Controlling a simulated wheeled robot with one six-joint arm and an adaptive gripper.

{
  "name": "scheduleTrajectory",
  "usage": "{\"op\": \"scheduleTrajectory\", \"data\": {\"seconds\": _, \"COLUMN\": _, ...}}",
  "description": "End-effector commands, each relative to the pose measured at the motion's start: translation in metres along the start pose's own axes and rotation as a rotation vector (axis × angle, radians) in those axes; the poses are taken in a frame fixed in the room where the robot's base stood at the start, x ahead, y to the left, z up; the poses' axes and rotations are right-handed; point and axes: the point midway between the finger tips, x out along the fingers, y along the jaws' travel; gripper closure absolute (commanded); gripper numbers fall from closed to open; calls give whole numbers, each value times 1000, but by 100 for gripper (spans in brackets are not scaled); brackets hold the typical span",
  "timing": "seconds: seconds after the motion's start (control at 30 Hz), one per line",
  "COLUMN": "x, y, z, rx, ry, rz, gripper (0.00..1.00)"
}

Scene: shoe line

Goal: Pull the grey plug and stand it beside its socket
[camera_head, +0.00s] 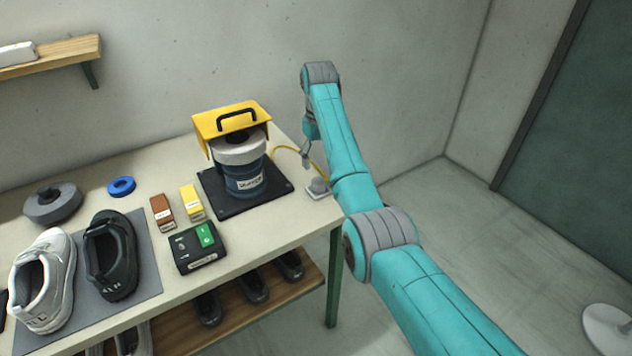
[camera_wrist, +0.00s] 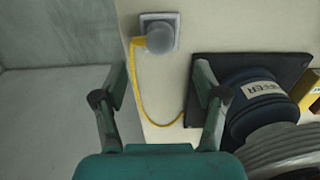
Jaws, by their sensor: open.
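The grey plug (camera_head: 318,184) sits on its pale socket plate (camera_head: 314,194) near the right end of the table. In the wrist view the rounded plug (camera_wrist: 163,36) covers most of the square socket plate (camera_wrist: 146,17), with the yellow cord (camera_wrist: 134,85) leaving its side. Whether its pins are fully in is hidden. My gripper (camera_head: 306,160) hangs above and behind the plug, apart from it. In the wrist view my gripper (camera_wrist: 158,82) has its two fingers spread wide with nothing between them, and the plug lies beyond the fingertips.
The buffer (camera_head: 243,172), with a yellow hood (camera_head: 212,120), stands on a dark base plate (camera_head: 275,193) left of the plug. The cord loops close to that plate. A switch box (camera_head: 190,258), small boxes and shoes lie farther left. The table edge is close to the socket.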

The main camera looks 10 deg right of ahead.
Motion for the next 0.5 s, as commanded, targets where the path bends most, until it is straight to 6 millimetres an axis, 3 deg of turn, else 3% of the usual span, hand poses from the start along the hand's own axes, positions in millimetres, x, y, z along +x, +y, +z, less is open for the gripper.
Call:
{"op": "scheduleTrajectory", "data": {"seconds": 0.27, "x": 4, "y": 0, "z": 0, "rx": 0, "ry": 0, "rz": 0, "gripper": 28}}
{"op": "scheduleTrajectory", "data": {"seconds": 0.5, "x": 28, "y": 0, "z": 0, "rx": 0, "ry": -2, "rz": -1, "gripper": 28}}
